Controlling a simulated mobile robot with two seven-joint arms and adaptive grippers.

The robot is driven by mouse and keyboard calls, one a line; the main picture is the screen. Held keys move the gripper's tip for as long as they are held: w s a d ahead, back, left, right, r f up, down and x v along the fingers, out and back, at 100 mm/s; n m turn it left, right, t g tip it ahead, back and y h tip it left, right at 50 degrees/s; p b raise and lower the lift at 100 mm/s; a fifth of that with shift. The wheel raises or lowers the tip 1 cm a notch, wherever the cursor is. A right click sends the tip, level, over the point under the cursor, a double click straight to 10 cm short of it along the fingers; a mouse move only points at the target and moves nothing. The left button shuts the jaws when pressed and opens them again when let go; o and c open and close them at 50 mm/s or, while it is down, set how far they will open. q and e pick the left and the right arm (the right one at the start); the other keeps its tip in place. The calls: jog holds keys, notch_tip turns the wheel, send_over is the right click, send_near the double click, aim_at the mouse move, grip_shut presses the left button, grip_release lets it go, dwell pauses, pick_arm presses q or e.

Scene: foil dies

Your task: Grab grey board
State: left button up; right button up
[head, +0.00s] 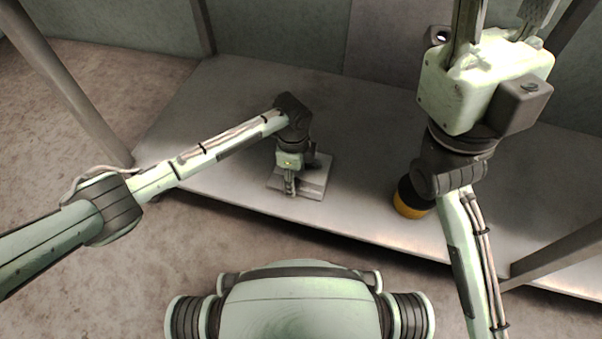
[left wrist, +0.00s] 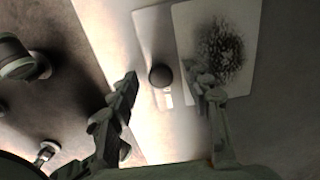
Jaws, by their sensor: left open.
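A flat grey board (head: 312,191) lies on the grey tabletop, partly hidden under my left gripper (head: 290,186). In the left wrist view, a pale plate with a dark speckled patch (left wrist: 218,42) lies beside a narrower pale plate (left wrist: 152,28) with a dark round knob (left wrist: 160,76). I cannot tell which of these plates is the grey board. My left gripper also shows there (left wrist: 168,98), open, its fingers spread and nothing held; the right finger overlaps the speckled plate's lower edge. My right gripper (head: 503,14) points up at the top right, its fingertips cut off.
The grey table (head: 225,110) has wide bare room left and behind the plates. A black and orange cylinder (head: 410,204) stands near its front edge, partly hidden by my right arm. A post (head: 70,85) rises at the left, and a wall (head: 290,35) closes the back.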

pick_arm(q)
grip_shut()
dwell(0.3)
